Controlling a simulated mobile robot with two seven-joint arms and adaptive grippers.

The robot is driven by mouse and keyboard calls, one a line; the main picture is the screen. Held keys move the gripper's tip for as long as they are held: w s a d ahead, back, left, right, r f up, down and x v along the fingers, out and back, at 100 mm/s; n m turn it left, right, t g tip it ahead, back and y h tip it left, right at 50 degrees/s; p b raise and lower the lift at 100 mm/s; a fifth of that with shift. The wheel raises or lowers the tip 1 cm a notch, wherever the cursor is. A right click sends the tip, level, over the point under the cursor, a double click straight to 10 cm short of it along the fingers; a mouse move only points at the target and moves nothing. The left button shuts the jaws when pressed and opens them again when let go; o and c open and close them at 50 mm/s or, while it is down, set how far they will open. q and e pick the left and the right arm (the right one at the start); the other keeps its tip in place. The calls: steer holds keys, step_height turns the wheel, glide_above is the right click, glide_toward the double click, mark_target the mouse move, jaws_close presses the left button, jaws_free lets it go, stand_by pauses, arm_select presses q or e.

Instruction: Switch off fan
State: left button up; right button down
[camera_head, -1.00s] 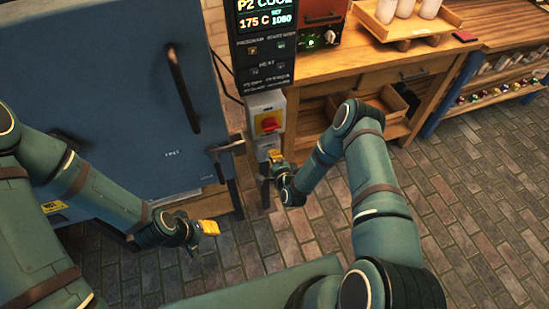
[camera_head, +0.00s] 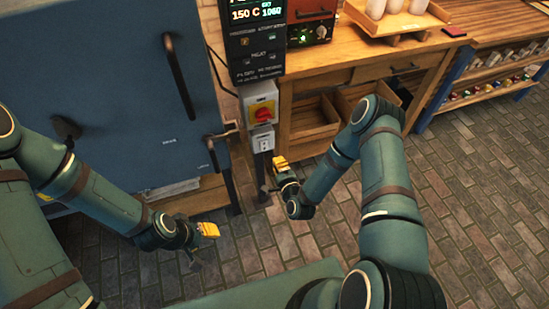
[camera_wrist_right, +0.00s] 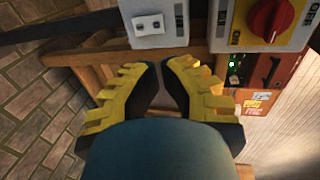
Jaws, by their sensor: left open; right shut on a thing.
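A white switch box (camera_head: 263,146) with a small rocker is mounted below a grey box with a red rotary knob (camera_head: 263,116) on a yellow plate. In the right wrist view, the white box (camera_wrist_right: 148,24) is just beyond the fingertips and the red knob (camera_wrist_right: 272,20) is at upper right. I cannot read which one is the fan's switch. My right gripper (camera_head: 279,162) is just below and right of the white box; it also shows in the wrist view (camera_wrist_right: 161,68). Its fingers are nearly together, on something I cannot make out. My left gripper (camera_head: 209,229) is open, low at left.
A blue cabinet (camera_head: 90,70) with dark handles fills the left. A control panel (camera_head: 256,45) reading 150 C stands above the switches. A wooden bench (camera_head: 370,55) with open drawers is at right. The brick floor (camera_head: 470,200) is clear.

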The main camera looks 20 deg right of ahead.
steer(key=shift+v, duration=1.1)
steer(key=shift+r, duration=0.2)
steer(key=s+a+r+n+g+y, duration=0.1)
steer(key=s+a+r+n+g, duration=0.1)
steer(key=s+a+n+g, duration=0.2)
steer(key=s+a+r+n+g+y, duration=0.2)
steer(key=s+a+n+g, duration=0.2)
steer(key=s+n+g, duration=0.6)
steer(key=s+n, duration=0.1)
steer(key=s, duration=0.2)
steer(key=shift+s+r+n, duration=0.2)
steer(key=shift+s+n, duration=0.15)
steer(key=shift+n, duration=0.05)
stand_by(0.3)
